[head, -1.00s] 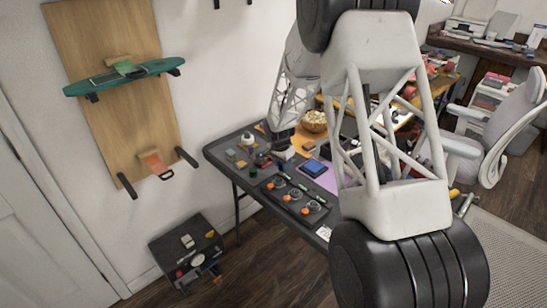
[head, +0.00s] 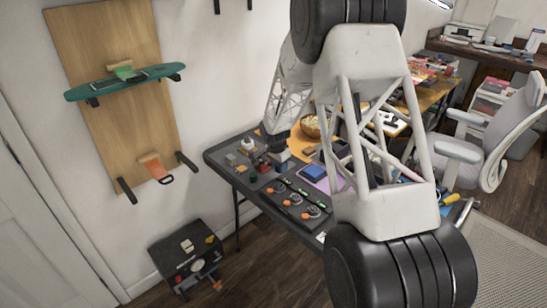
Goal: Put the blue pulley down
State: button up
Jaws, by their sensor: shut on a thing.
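My gripper (head: 277,152) is small and dark at the end of my arm, low over the far left part of the dark worktable (head: 232,176). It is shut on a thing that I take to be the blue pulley. The pulley itself is too small and too hidden by the gripper to make out its shape. I cannot tell whether it touches the table.
Small parts (head: 244,157) crowd the table left of my gripper. A blue square item (head: 312,171) lies on a purple mat to the right. A black tray (head: 283,198) with orange-marked round parts is in front. A wooden bowl (head: 311,130) stands behind.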

jog(key=shift+w+a+f, duration=0.2)
jog(key=shift+w+a, duration=0.25)
jog(key=shift+w, duration=1.75)
jog(key=shift+w+a+f, duration=0.25)
jog(key=shift+w+a, duration=0.2)
jog(key=shift+w, duration=1.75)
jog(key=shift+w+a+f, duration=0.2)
jog(key=shift+w+a, duration=0.25)
jog(key=shift+w, duration=1.75)
jog(key=shift+f, duration=1.75)
jog(key=shift+f, duration=0.1)
jog(key=o, duration=0.9)
jog(key=shift+o, duration=0.2)
notch_tip(320, 180, up, 12)
jog(key=s+a, duration=0.1)
jog(key=shift+s, duration=0.15)
jog(key=shift+a, duration=0.1)
